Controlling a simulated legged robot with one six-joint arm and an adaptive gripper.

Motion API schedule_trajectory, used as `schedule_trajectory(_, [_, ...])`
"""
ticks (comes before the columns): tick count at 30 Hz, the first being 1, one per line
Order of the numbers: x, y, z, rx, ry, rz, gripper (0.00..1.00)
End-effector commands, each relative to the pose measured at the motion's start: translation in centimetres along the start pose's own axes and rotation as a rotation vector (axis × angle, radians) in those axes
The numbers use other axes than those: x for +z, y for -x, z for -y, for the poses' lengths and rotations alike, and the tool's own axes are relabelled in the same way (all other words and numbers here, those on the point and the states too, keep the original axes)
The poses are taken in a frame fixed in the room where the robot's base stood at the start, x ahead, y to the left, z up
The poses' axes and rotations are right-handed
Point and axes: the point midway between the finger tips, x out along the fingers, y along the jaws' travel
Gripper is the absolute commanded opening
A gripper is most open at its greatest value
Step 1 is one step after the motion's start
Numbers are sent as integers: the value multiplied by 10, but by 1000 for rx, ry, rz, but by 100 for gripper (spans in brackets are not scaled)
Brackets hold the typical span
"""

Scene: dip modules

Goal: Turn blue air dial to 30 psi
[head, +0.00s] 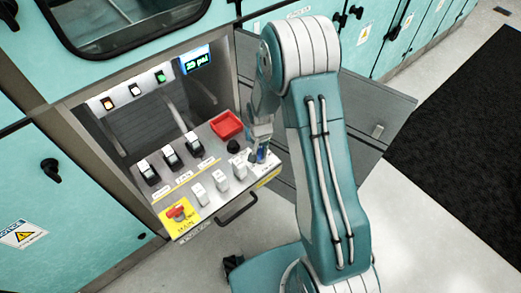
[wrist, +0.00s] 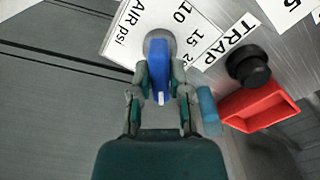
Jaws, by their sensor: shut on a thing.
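The blue air dial (wrist: 158,68) sits on a white label plate (wrist: 125,38) marked "AIR psi" with 10 and 15 legible. My gripper (wrist: 158,88) is shut on the blue dial, one finger on each side of it. In the head view the dial (head: 262,154) is a small blue spot at the right end of the panel, partly hidden by my gripper (head: 261,140). A small display (head: 195,59) at the top of the panel bay shows a blurred psi reading, perhaps 29 or 23.
A red tray (wrist: 262,105) and a black knob (wrist: 248,65) marked "TRAP" are close beside my gripper. The panel (head: 215,160) also carries several black and white switches and a red stop button (head: 178,212) on yellow. A grey door (head: 375,130) stands open behind my arm.

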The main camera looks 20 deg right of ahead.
Motion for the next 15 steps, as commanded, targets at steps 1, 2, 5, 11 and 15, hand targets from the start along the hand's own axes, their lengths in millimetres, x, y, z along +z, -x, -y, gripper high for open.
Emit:
schedule_trajectory(1, [3, -3, -1, 4, -44, 8, 0])
schedule_trajectory(2, [3, -3, -1, 5, -73, 8, 0])
schedule_trajectory(5, [3, -3, -1, 5, -168, 8, 0])
schedule_trajectory(11, [3, -3, -1, 6, -349, 8, 0])
schedule_trajectory(15, [3, -3, -2, 7, -459, 8, 0])
